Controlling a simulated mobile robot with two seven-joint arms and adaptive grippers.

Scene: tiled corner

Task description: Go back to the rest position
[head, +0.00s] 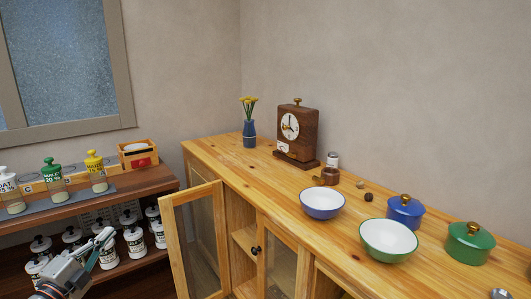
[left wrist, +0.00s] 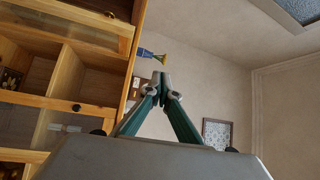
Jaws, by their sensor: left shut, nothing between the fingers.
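My left gripper (head: 103,240) is at the lower left of the head view, in front of the dark shelf with white jars. It also shows in the left wrist view (left wrist: 160,77), where its fingertips meet with nothing between them. It touches no object that I can see. My right gripper is not in either view.
A wooden cabinet (head: 290,196) carries a blue bowl (head: 322,205), a green bowl (head: 388,243), lidded pots, a clock (head: 298,130) and a flower vase (head: 249,133). Its left door (head: 168,250) stands open near my left gripper. A shelf (head: 140,181) with jars stands left.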

